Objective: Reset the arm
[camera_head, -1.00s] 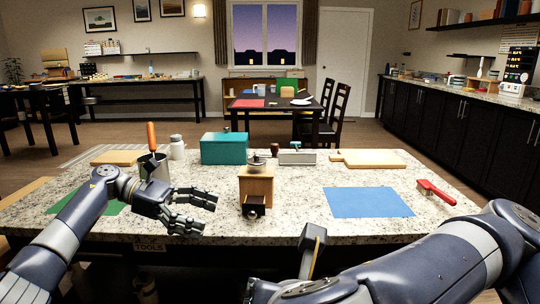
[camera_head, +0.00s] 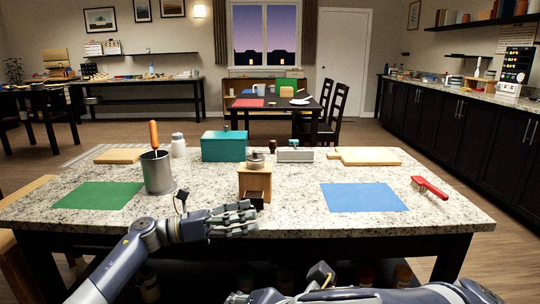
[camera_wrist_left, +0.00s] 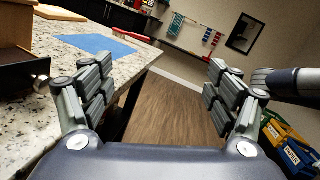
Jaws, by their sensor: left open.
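My left gripper (camera_head: 236,219) reaches in from the left at the front edge of the granite-topped island (camera_head: 300,222). Its fingers point right, just in front of the wooden box grinder (camera_head: 256,183). In the left wrist view the two finger sets of my left gripper (camera_wrist_left: 158,85) stand wide apart with nothing between them. Floor shows through the gap. My right arm (camera_head: 400,294) lies low along the bottom edge of the head view. Its hand is mostly cut off, and its fingers cannot be made out clearly.
On the island are a green mat (camera_head: 98,195), a metal can (camera_head: 157,175) with an orange-handled tool, a teal box (camera_head: 225,146), a blue mat (camera_head: 362,197), a red brush (camera_head: 430,187) and cutting boards (camera_head: 368,156). The front right of the top is clear.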

